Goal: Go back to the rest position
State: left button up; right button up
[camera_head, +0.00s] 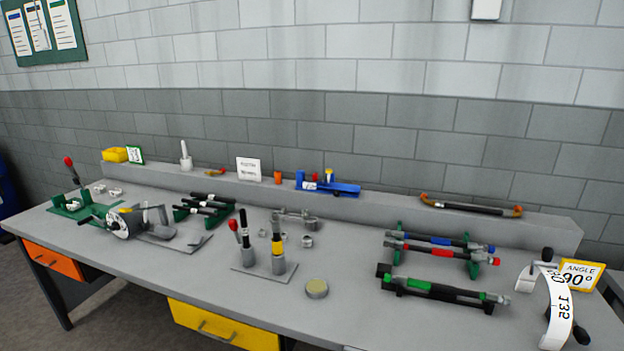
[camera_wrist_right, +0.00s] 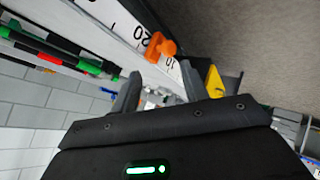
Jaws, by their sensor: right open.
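My right gripper (camera_wrist_right: 160,72) shows in the right wrist view, with its two grey fingers spread apart. It is open, and I see nothing held between the fingers. A white scale strip (camera_wrist_right: 128,30) with black numbers and an orange piece (camera_wrist_right: 160,47) show beyond the fingertips. I cannot tell how far they are from the fingers. Neither gripper shows in the head view, and my left gripper is in neither view.
A long grey workbench (camera_head: 345,285) carries green-banded (camera_head: 442,290), blue-banded (camera_head: 430,240) and red-banded (camera_head: 428,251) hoses, a curved white scale (camera_head: 558,305) and an angle sign (camera_head: 580,275). A raised ledge (camera_head: 370,202) runs along the back.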

jog(key=s+a+f+m+g+h, duration=0.1)
jog(key=s+f+m+g, duration=0.3)
jog(key=s, duration=0.7)
jog(key=s+a+f+m+g+h, duration=0.15)
jog(key=s+m, duration=0.35)
jog(key=s, duration=0.6)
notch_tip(320, 180, down, 26)
jog(key=s+g, duration=0.1)
jog(key=g, duration=0.1)
jog(key=s+d+f+g, duration=0.1)
jog(key=s+d+f, duration=0.1)
jog(key=s+f, duration=1.4)
jog(key=shift+s+d, duration=0.35)
